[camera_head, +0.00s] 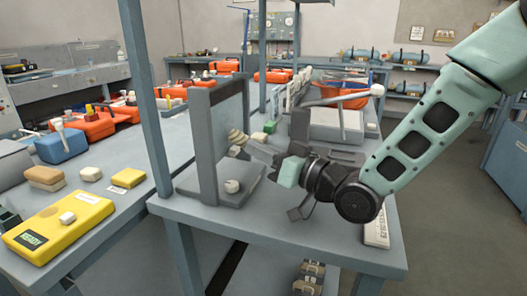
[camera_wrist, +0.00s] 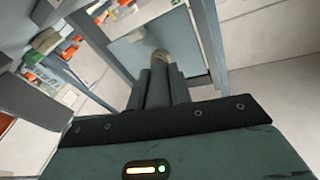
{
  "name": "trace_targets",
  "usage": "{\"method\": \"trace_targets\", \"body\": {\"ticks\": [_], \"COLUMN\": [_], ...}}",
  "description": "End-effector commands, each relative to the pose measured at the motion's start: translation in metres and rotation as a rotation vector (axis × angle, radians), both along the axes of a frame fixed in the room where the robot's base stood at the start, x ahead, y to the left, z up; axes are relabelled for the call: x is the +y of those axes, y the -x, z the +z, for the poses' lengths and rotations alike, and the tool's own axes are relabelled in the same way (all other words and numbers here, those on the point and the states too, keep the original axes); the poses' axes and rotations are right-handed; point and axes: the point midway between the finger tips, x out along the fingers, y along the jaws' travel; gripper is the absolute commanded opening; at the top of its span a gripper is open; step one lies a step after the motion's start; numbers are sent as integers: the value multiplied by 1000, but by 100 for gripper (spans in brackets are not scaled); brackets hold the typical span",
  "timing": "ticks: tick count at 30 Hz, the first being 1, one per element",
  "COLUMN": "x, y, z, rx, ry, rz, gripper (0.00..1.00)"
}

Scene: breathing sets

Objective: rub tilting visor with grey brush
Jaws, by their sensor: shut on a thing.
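The tilting visor looks to be the upright grey-framed panel (camera_head: 203,140) on a flat base at the middle table's left. Its pale pane (camera_wrist: 130,58) fills the upper middle of the wrist view. My gripper (camera_head: 266,154) is at the visor's right side, shut on the grey brush. The brush's beige bristle head (camera_head: 238,138) points left at the pane and also shows beyond the fingers in the wrist view (camera_wrist: 162,55). The bristles are at or very near the pane; I cannot tell if they touch. The fingers hide most of the handle.
A small white knob-like piece (camera_head: 232,186) sits on the visor's base below the brush. A blue-grey post (camera_head: 148,90) rises left of the visor. A yellow meter (camera_head: 58,226) lies on the left bench. An orange bowl (camera_head: 340,97) stands behind my gripper.

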Motion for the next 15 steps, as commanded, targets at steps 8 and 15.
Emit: {"method": "trace_targets", "body": {"ticks": [8, 15], "x": [0, 5], "y": [0, -1], "z": [0, 0], "rx": [-1, 0], "ry": [-1, 0], "rz": [1, 1], "gripper": [0, 0]}}
